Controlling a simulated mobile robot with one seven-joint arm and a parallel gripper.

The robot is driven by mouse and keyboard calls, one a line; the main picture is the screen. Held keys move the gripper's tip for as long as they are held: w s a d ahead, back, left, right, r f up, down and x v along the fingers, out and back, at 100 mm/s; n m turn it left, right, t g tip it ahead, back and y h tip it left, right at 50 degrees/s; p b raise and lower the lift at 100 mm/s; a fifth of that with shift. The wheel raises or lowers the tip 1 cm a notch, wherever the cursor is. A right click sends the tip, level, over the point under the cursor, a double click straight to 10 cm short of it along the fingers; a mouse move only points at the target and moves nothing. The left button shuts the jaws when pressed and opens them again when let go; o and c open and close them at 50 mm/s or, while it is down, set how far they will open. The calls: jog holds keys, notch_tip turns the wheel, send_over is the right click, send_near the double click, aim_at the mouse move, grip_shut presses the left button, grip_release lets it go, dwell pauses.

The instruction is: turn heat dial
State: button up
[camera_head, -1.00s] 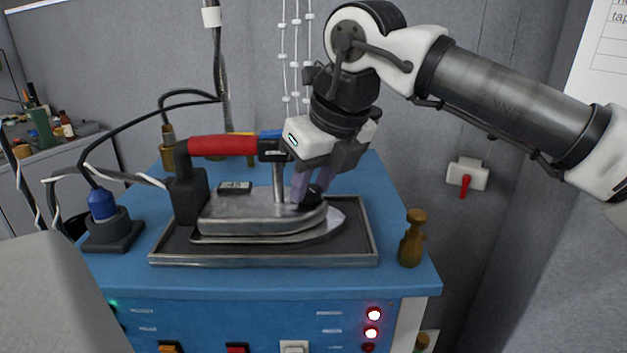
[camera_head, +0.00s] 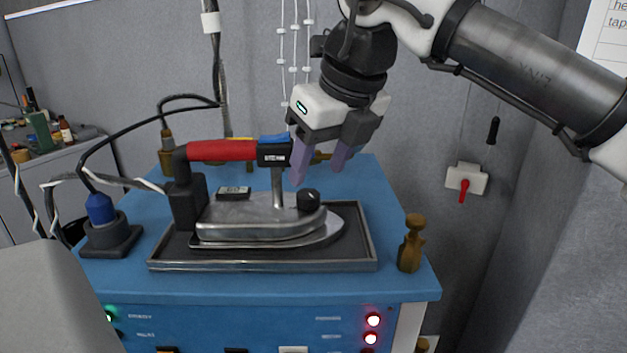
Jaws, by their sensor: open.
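The iron (camera_head: 255,218) stands flat on a dark tray with a metal rim (camera_head: 265,266) on the blue table. It has a red and black handle (camera_head: 222,150) and a small display (camera_head: 234,192). The black heat dial (camera_head: 308,199) sits on top of the iron near its front end. My gripper (camera_head: 319,174) is open and empty, with its two purple fingers pointing down. It is above the dial and slightly to the right, apart from it.
A brass-coloured wooden-looking peg (camera_head: 411,243) stands at the table's right edge. A blue-capped black holder (camera_head: 103,222) with cables stands at the left. A wall switch with a red lever (camera_head: 465,181) is at the right. Lit red buttons (camera_head: 372,320) are on the front panel.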

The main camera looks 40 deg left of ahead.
jog(key=v, duration=0.9)
jog(key=shift+p, duration=0.45)
